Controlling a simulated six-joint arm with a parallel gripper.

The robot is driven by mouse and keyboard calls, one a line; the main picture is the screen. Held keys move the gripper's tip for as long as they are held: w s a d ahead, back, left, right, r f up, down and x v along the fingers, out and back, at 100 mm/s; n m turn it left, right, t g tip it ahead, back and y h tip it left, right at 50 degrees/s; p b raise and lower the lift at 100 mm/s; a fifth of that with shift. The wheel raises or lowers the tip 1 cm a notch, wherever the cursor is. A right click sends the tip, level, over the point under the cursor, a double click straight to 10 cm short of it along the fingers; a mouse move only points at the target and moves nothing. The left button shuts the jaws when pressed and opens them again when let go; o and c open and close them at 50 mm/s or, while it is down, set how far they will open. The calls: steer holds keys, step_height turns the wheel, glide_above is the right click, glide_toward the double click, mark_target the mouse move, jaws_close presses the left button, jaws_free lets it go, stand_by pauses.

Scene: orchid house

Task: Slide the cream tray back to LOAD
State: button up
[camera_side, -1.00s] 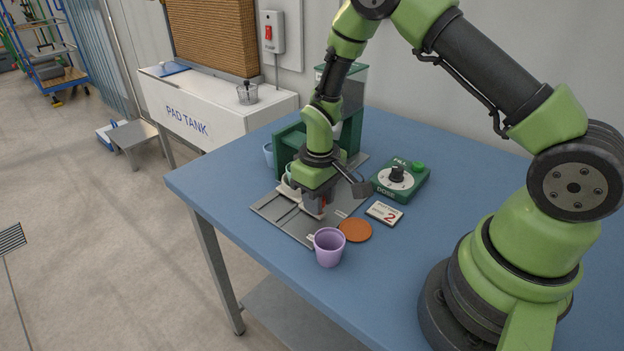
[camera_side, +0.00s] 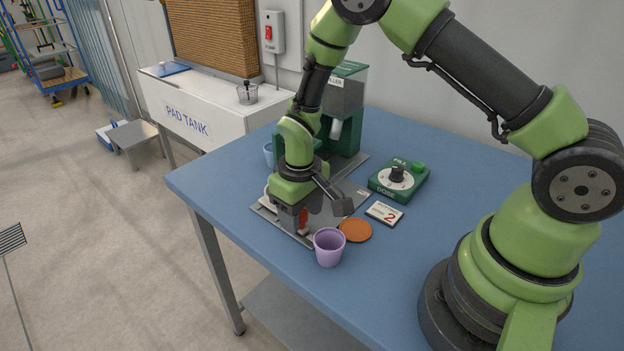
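The cream tray (camera_side: 267,193) shows only as a pale edge at the left of my gripper, low on the grey railed plate (camera_side: 361,187). The rest of it is hidden behind my gripper (camera_side: 300,228). My gripper points down over the front part of the plate, with a small red piece (camera_side: 304,222) showing at its fingers. The gap between the fingers is hidden, so I cannot tell whether they are closed on the tray. The LOAD marking cannot be read in this view.
A lilac cup (camera_side: 329,247) and an orange disc (camera_side: 356,230) stand close to the right of my gripper. A number card (camera_side: 384,213) and green dose box (camera_side: 399,181) lie further right. The green filler (camera_side: 347,110) stands behind; a blue cup (camera_side: 268,153) is beside it.

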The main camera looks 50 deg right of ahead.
steer(key=shift+r, duration=0.1)
steer(key=shift+r, duration=3.45)
steer(key=shift+r, duration=0.1)
steer(key=s+r+m+t+y, duration=0.2)
steer(key=s+r+m+t, duration=0.2)
steer(key=s+r, duration=1.3)
step_height(320, 180, up, 4)
steer(key=t, duration=0.3)
steer(key=shift+s+d, duration=0.2)
steer(key=shift+d, duration=0.15)
